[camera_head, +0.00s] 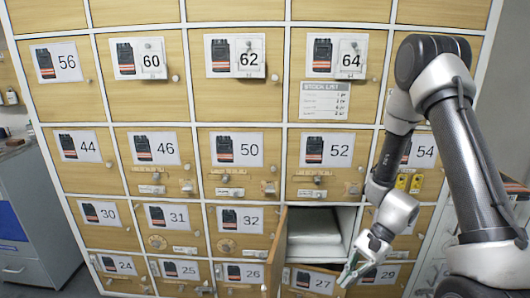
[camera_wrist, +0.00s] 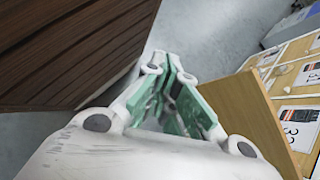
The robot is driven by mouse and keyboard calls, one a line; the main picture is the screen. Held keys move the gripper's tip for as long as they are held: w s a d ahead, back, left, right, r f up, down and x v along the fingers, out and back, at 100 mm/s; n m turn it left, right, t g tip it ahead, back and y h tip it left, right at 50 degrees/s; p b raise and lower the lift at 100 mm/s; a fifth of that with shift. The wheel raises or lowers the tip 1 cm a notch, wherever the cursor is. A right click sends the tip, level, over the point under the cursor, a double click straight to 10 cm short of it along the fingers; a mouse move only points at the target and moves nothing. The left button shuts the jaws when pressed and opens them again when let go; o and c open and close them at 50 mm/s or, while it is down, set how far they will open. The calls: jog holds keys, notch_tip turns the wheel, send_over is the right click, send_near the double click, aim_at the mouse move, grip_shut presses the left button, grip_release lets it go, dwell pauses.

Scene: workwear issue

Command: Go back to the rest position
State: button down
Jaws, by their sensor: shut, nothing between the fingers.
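My gripper (camera_head: 352,272) is low in front of the locker wall, below and right of an open compartment (camera_head: 346,216), in front of the doors near 27 and 29. In the wrist view its green-padded fingers (camera_wrist: 172,62) are together with nothing held. The open compartment shows white inner walls and a pale, flat surface inside; I cannot tell what it is. Its wooden door (camera_head: 277,250) stands swung out to the left. The door also shows in the wrist view (camera_wrist: 258,115), right of my gripper and apart from the fingers.
The locker wall has many numbered wooden doors, such as door 52 (camera_head: 327,152) and door 32 (camera_head: 240,220). A grey cabinet (camera_head: 38,200) stands at the left. In the wrist view a dark brown slatted surface (camera_wrist: 70,50) fills the upper left, with grey floor (camera_wrist: 210,40) beyond.

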jog(key=s+d+r+n+t+h, duration=0.2)
jog(key=s+d+r+n+t, duration=0.1)
jog(key=r, duration=0.8)
jog(key=s+d+r+n+t+h, duration=0.2)
jog(key=d+r, duration=0.4)
jog(key=r, duration=0.5)
jog(key=s+d+r+n+t+h, duration=0.3)
jog(key=r+n, duration=0.3)
jog(key=r, duration=0.5)
jog(key=shift+s+d+t+h, duration=0.3)
jog(key=shift+s+d, duration=0.4)
jog(key=shift+d, duration=0.1)
